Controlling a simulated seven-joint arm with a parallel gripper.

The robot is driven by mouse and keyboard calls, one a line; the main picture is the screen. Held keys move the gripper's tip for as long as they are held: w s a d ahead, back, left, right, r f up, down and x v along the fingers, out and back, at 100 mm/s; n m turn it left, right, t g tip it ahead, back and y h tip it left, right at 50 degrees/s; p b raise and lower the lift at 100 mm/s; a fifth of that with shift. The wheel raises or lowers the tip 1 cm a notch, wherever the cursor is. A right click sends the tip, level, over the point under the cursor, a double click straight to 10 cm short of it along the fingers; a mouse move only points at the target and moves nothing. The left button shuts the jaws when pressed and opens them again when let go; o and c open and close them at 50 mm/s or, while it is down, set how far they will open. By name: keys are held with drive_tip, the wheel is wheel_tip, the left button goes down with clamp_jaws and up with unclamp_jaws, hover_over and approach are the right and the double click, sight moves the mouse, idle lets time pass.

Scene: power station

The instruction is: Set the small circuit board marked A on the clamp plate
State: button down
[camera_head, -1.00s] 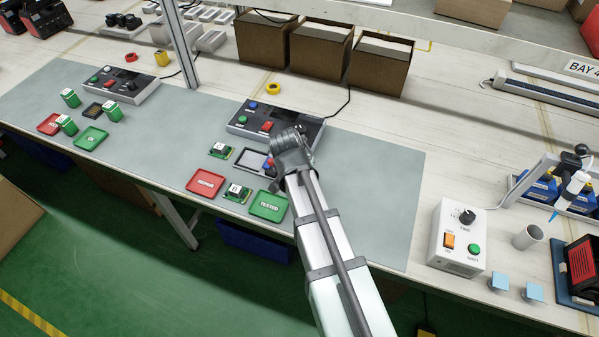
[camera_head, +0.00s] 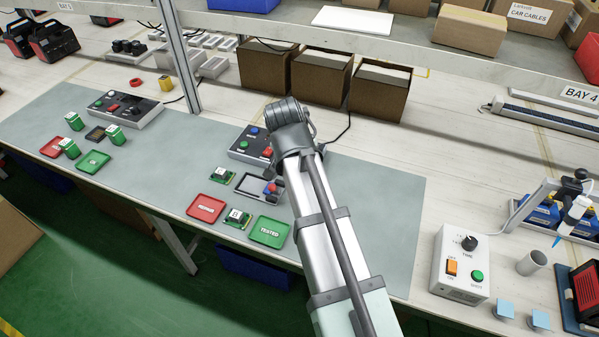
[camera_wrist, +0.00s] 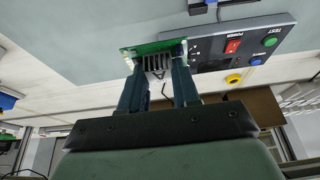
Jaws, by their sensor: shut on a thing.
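My gripper (camera_wrist: 157,64) is shut on a small green circuit board (camera_wrist: 150,48) with a finned grey part, seen in the wrist view. Its marking is not readable. In the head view, my arm hides the fingers and the held board. The clamp plate (camera_head: 248,185) appears to be the dark-framed rectangle on the grey mat, with a blue and a red part at its right end. It is partly beside my arm and looks empty. Two other small boards lie on the mat, one behind (camera_head: 222,175) and one between the trays (camera_head: 237,218).
A red tray (camera_head: 206,208) and a green TESTED tray (camera_head: 269,232) lie at the mat's front. A test box (camera_head: 240,143) with buttons stands behind the clamp plate, partly hidden by my arm. Cardboard bins (camera_head: 320,78) stand farther back. The mat's middle left is clear.

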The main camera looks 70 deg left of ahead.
wheel_tip(320, 180, up, 3)
drive_tip(key=shift+f, duration=0.2)
drive_tip(key=shift+s+r, duration=0.1)
drive_tip(key=shift+s, duration=0.25)
drive_tip(key=s+a+f+n, duration=0.2)
drive_tip(key=s+a+f, duration=0.2)
drive_tip(key=s+f, duration=0.4)
drive_tip(key=shift+s+a+f+m, duration=0.35)
drive_tip(key=shift+s+a+f, duration=0.05)
drive_tip(key=shift+a+f, duration=0.85)
drive_tip(key=shift+s+a+f+m, duration=0.3)
drive_tip(key=shift+s+a+f, duration=0.1)
drive_tip(key=shift+a+f, duration=0.8)
drive_tip(key=shift+s+a+f+m, duration=0.4)
drive_tip(key=shift+a+f, duration=0.7)
drive_tip(key=shift+f, duration=0.2)
drive_tip(key=shift+f, duration=0.65)
drive_tip(key=c, duration=0.7)
unclamp_jaws()
drive_tip(key=shift+c, duration=0.2)
